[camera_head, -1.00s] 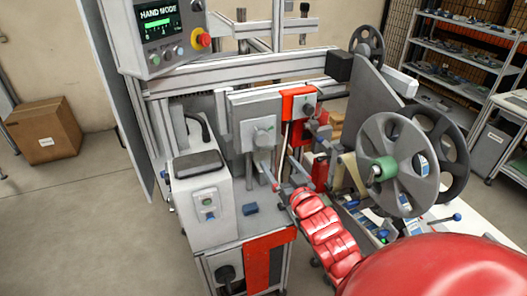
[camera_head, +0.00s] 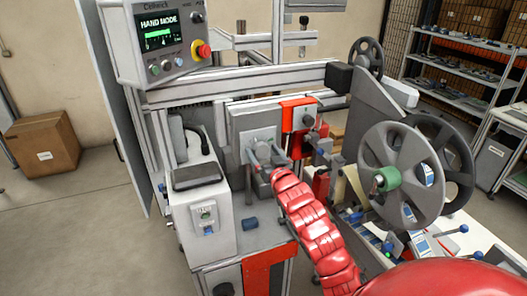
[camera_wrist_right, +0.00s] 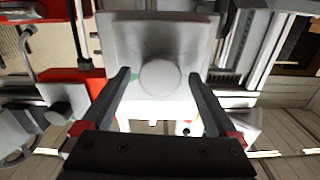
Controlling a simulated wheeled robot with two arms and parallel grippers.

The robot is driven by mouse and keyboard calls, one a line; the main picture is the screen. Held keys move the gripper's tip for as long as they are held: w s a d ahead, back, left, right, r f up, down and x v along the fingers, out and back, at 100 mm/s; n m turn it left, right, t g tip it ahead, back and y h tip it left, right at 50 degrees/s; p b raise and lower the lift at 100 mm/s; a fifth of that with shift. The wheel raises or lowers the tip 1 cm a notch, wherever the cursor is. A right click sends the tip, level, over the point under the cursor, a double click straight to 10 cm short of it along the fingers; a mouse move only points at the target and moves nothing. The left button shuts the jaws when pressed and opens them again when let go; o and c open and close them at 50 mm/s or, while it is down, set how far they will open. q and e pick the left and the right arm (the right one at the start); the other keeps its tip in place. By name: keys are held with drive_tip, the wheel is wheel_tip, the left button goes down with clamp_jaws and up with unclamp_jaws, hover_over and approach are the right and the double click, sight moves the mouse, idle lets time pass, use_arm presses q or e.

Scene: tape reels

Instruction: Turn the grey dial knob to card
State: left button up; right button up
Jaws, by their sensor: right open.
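The grey dial knob (camera_wrist_right: 160,75) shows in the right wrist view as a round, pale disc on a square grey housing (camera_wrist_right: 120,35). My right gripper (camera_wrist_right: 160,82) is open, with one dark finger on each side of the knob and visible space on both sides. I cannot tell how far the fingers reach past its face. In the head view the housing (camera_head: 243,121) sits on the machine front, and my right gripper (camera_head: 264,156) is before it, largely hiding the knob. No dial lettering is readable. My left gripper is not in view.
A red bracket with another small grey knob (camera_head: 308,120) is just right of the housing. Large grey reels (camera_head: 402,140) stand farther right. A control box with a "HAND MODE" screen (camera_head: 159,29) is upper left. A grey cabinet (camera_head: 202,215) stands lower left.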

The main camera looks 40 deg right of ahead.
drive_tip(key=c, duration=1.4)
